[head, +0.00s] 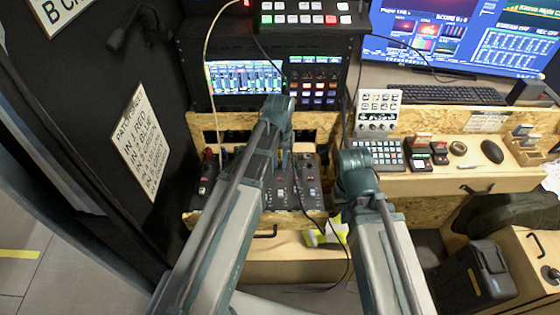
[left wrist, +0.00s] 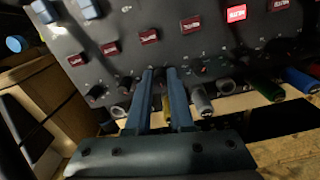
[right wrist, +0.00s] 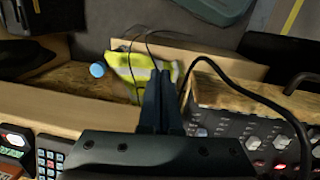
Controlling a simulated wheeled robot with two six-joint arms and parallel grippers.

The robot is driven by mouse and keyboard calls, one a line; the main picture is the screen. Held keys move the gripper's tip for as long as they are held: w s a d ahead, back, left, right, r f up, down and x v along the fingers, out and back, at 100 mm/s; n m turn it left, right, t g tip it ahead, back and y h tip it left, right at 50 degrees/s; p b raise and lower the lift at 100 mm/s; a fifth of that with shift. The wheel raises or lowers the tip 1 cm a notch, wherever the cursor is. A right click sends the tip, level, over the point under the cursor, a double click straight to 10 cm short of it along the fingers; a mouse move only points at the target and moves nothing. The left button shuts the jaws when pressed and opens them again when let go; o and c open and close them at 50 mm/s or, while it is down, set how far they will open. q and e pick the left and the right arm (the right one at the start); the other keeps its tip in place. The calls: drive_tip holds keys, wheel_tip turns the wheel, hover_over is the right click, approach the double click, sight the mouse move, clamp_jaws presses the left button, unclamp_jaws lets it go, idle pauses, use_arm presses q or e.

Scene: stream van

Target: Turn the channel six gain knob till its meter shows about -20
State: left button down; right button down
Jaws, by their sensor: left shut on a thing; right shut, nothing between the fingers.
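The dark audio panel (head: 312,187) lies below the screens, partly hidden by my left arm. In the left wrist view, the panel (left wrist: 190,45) shows a row of small knobs, red buttons with one brightly lit, and coloured connectors along its edge. My left gripper (left wrist: 160,71) is at the knob row, its two fingers around a small dark knob, mostly hidden between them. Its channel number is not readable. The meter screen (head: 243,78) shows several bars, too small to read. My right gripper (right wrist: 160,72) is shut and empty, away from the knobs, above a yellow vest.
The yellow vest (right wrist: 142,70) lies below the desk edge. A black cable (right wrist: 240,82) loops beside the panel. A black case (head: 468,285) stands at lower right.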

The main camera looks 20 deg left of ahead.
sight(280, 163)
use_arm(q)
drive_tip(key=c, duration=0.8)
unclamp_jaws()
drive_tip(key=shift+r, duration=0.1)
wheel_tip(280, 163, up, 14)
drive_tip(key=p, duration=1.3)
drive_tip(key=shift+f+p, duration=0.2)
drive_tip(key=shift+p, duration=0.2)
drive_tip(key=s+d+m, duration=0.1)
drive_tip(key=s+d, duration=0.2)
drive_tip(key=s, duration=0.1)
drive_tip(key=s+d+m, duration=0.2)
drive_tip(key=s+d, duration=0.2)
drive_tip(key=s, duration=0.1)
drive_tip(key=s+d+m+y, duration=0.1)
drive_tip(key=s+d+m, duration=0.1)
drive_tip(key=s, duration=0.3)
drive_tip(key=shift+s+d, duration=0.15)
drive_tip(key=shift+d, duration=0.65)
